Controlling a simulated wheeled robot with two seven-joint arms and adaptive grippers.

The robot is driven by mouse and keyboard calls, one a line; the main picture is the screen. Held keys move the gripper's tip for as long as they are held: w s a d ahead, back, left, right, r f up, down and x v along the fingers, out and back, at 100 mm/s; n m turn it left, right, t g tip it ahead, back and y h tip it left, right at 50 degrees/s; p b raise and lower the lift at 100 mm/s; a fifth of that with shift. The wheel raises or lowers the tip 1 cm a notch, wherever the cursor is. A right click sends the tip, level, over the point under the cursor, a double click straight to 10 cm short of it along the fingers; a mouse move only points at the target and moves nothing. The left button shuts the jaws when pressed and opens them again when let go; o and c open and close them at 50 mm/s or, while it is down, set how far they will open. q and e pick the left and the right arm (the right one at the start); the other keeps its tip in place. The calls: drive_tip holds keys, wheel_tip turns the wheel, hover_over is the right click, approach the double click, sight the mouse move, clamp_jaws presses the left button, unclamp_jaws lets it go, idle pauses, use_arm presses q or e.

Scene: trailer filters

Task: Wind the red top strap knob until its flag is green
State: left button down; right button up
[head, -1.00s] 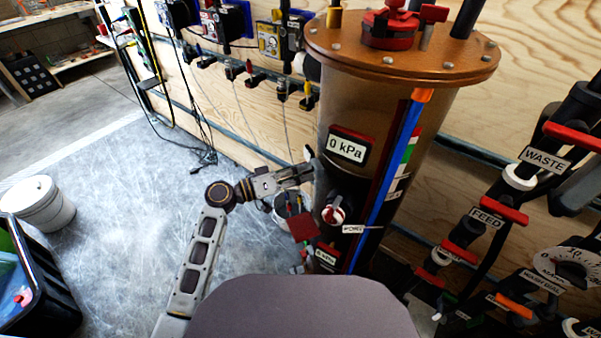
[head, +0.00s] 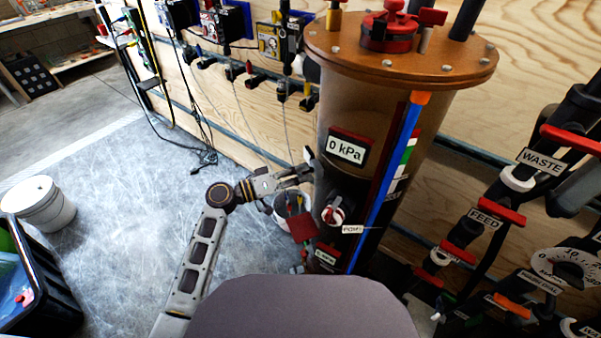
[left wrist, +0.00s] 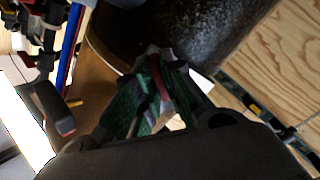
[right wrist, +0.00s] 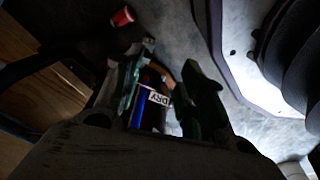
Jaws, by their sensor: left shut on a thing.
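My left gripper (head: 306,172) is at the left side of the tall cylindrical tank (head: 350,105), with its fingertips hidden against the tank's edge. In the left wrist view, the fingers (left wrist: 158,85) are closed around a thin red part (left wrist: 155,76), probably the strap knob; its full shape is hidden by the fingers. A red square plate (head: 304,228) shows below the gripper; I cannot tell whether it is the strap's flag. No green flag is clear near the gripper. My right gripper (right wrist: 165,72) is open, with its fingers apart; the head view does not show it.
A red and white knob (head: 333,213) is on the tank's front, beside a blue tube (head: 388,185). A bucket stands behind the red plate. Labelled pipes and red valve handles (head: 502,214) fill the right. Floor at the left is open, with a white bucket (head: 38,203).

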use_arm(q)
drive_tip(key=n+p, duration=0.1)
drive_tip(key=n, duration=0.2)
drive_tip(key=shift+p, duration=0.35)
drive_tip(key=shift+n+p, duration=0.35)
drive_tip(key=shift+n, duration=0.45)
use_arm(e)
drive_tip(key=s+d+f, duration=0.3)
drive_tip(key=s+f, duration=0.1)
drive_tip(key=shift+d+f, duration=0.25)
drive_tip(key=shift+f, duration=0.1)
use_arm(q)
drive_tip(key=c, duration=1.5)
unclamp_jaws()
drive_tip(key=shift+v, duration=6)
